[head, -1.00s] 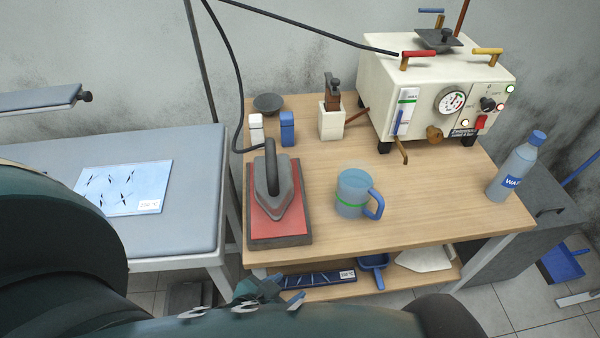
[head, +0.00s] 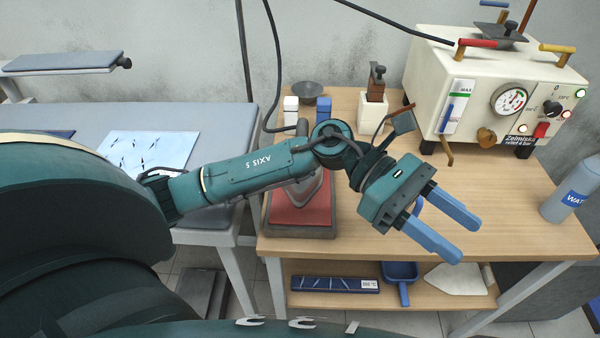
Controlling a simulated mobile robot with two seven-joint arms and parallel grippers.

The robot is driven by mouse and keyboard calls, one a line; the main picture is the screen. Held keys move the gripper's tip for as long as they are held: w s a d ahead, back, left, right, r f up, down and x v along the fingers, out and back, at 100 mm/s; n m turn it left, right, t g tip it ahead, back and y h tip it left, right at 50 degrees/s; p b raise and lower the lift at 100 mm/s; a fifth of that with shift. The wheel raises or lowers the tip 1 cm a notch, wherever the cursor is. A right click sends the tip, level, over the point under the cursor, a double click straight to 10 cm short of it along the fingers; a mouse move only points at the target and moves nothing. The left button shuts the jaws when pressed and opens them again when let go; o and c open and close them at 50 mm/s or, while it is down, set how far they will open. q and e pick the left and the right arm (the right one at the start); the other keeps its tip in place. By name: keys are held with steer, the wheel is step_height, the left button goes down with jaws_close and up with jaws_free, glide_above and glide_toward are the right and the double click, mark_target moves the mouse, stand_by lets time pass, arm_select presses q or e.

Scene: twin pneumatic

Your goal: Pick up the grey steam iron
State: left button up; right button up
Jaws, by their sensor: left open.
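The grey steam iron (head: 308,196) stands on a red pad (head: 300,213) on the wooden table, in the head view. My right gripper is not in view.
A blue mug (head: 418,206) is mostly hidden behind my left gripper. A cream steam generator (head: 480,90) stands at the back right. A water bottle (head: 572,192) is at the right edge. An ironing board (head: 215,135) is at left.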

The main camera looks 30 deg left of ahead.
arm_select(q)
steer(key=w+a+f+m+t+y+b, duration=0.1)
steer(key=w+a+f+m+y+b, duration=0.15)
steer(key=a+f+m+y, duration=0.35)
steer(key=m+t+y+b, duration=0.2)
steer(key=m+t+y, duration=0.35)
steer(key=y, duration=0.75)
glide_toward(303, 129)
steer(key=shift+n+t, duration=0.25)
steer(key=shift+n, duration=0.2)
steer(key=f, duration=0.6)
steer(key=shift+w+a+f, duration=0.1)
steer(key=shift+a+f, duration=0.15)
steer(key=shift+f, duration=0.15)
steer(key=shift+x, duration=3.05)
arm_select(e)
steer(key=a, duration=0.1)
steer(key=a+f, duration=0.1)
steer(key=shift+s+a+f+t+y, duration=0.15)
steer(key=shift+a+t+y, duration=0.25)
